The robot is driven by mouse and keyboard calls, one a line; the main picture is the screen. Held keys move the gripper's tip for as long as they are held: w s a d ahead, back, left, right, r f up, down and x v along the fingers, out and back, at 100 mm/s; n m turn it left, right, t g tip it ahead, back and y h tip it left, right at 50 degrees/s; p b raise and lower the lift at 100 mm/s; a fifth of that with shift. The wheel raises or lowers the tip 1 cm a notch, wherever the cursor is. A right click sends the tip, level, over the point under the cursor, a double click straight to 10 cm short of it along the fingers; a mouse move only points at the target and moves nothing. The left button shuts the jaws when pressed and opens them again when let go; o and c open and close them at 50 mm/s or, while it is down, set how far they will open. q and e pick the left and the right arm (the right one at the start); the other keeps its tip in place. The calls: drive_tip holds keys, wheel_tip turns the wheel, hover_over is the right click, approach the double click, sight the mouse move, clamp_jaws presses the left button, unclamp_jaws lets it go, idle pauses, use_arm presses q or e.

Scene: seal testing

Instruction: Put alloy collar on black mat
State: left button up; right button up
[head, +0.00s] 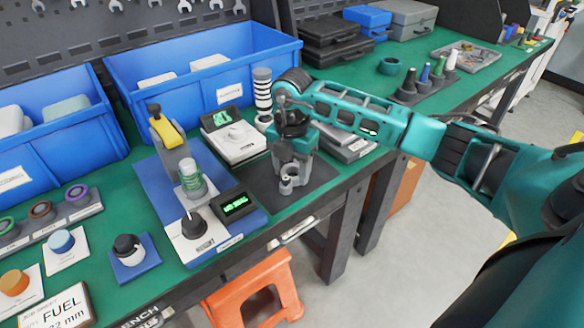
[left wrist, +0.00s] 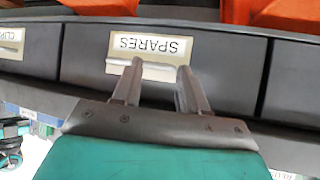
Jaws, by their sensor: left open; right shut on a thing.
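The alloy collar (head: 287,186) is a small grey metal ring piece at the tips of my right gripper (head: 290,178). My right gripper points down and is shut on it. The black mat (head: 321,175) lies on the green bench top below the gripper and is partly hidden by it. I cannot tell whether the collar touches the mat. My left gripper (left wrist: 158,80) shows only in the left wrist view, open and empty in front of a drawer labelled SPARES (left wrist: 152,47).
A blue test stand (head: 160,190) with a yellow-handled press (head: 166,127) stands left of the mat. A scale (head: 235,140) and a striped column (head: 262,95) stand behind. Grey flat boxes (head: 350,148) lie to its right. An orange stool (head: 255,293) is below the bench.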

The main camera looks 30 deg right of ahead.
drive_tip(key=shift+f, duration=0.1)
drive_tip(key=o, duration=1)
drive_tip(key=shift+r, duration=0.3)
wheel_tip(320, 180, up, 12)
drive_tip(key=shift+f+p, duration=0.1)
drive_tip(key=shift+p, duration=0.45)
